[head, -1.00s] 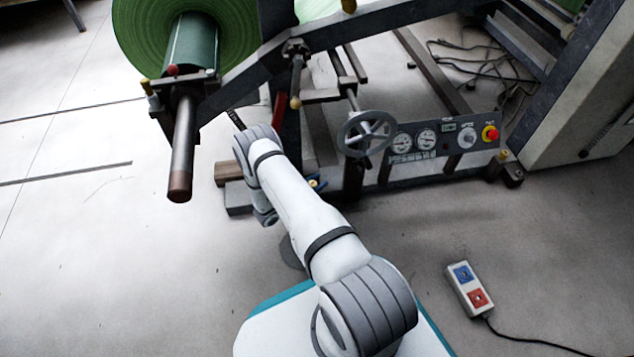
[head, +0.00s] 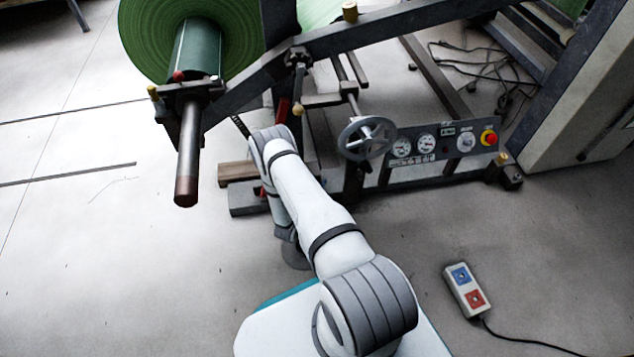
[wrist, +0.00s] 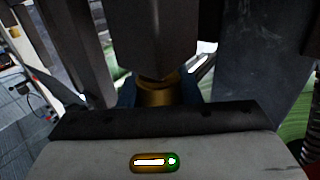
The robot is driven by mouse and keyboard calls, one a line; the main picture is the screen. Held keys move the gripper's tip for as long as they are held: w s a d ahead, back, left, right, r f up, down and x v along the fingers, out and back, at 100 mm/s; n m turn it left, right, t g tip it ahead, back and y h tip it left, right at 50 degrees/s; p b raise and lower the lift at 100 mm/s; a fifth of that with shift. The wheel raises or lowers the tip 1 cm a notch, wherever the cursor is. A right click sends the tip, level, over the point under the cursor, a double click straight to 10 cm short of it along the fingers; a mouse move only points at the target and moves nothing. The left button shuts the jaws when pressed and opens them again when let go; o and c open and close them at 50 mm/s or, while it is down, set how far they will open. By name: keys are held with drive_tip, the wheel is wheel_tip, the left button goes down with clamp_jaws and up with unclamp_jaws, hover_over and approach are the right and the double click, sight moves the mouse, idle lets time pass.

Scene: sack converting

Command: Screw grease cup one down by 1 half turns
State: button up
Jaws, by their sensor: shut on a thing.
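In the wrist view a brass grease cup (wrist: 158,93) shows just beyond the gripper's grey housing, below a dark block. My gripper (wrist: 157,97) is shut on this cup, with blue finger parts at its left and right sides. The lower part of the cup is hidden by the housing, and no label shows to say which cup it is. In the head view my white arm reaches toward the machine frame and hides the gripper and the held cup.
A handwheel (head: 367,138) and a gauge panel (head: 440,143) stand right of my arm. A roll shaft (head: 187,160) juts out at left under the green roll (head: 150,40). A pendant (head: 464,290) with a cable lies on the floor at right.

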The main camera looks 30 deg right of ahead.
drive_tip(key=o, duration=1)
drive_tip(key=shift+p+v, duration=1.35)
drive_tip(key=shift+v, duration=2.55)
